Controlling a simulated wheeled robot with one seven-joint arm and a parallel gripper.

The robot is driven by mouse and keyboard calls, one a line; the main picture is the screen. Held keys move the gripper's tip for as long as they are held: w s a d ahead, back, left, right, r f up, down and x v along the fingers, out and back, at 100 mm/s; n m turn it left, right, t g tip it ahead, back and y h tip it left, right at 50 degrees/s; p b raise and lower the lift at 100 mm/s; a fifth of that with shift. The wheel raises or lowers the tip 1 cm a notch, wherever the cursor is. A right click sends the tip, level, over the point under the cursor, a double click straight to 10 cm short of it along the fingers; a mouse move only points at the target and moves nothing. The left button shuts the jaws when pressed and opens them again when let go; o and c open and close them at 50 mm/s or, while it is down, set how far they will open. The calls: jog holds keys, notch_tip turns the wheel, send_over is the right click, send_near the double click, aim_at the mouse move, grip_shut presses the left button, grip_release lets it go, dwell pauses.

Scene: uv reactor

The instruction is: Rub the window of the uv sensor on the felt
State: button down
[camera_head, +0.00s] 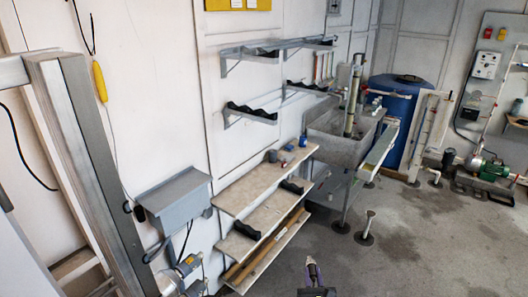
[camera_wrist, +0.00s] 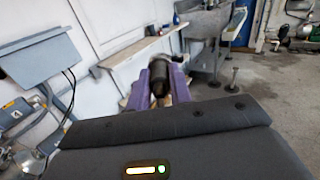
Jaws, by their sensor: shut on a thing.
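My gripper (camera_head: 313,272) shows at the bottom of the head view, over the floor to the right of the low bench. In the wrist view its purple fingers (camera_wrist: 160,80) are shut on a dark cylindrical thing, which I take to be the uv sensor (camera_wrist: 159,88). It points away from the wrist camera, so I cannot see its window. I cannot make out the felt for certain in either view.
A stepped wooden bench (camera_head: 240,190) with black cradles (camera_head: 292,186) stands along the wall. A grey sink (camera_head: 340,148) and a blue barrel (camera_head: 405,85) stand beyond. A metal foot (camera_head: 367,238) stands on the floor.

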jog(key=shift+r+p, duration=1.45)
jog(key=shift+r, duration=0.95)
jog(key=shift+f, duration=0.1)
jog(key=s+f, duration=0.4)
jog(key=f, duration=0.6)
jog(key=shift+s, duration=0.2)
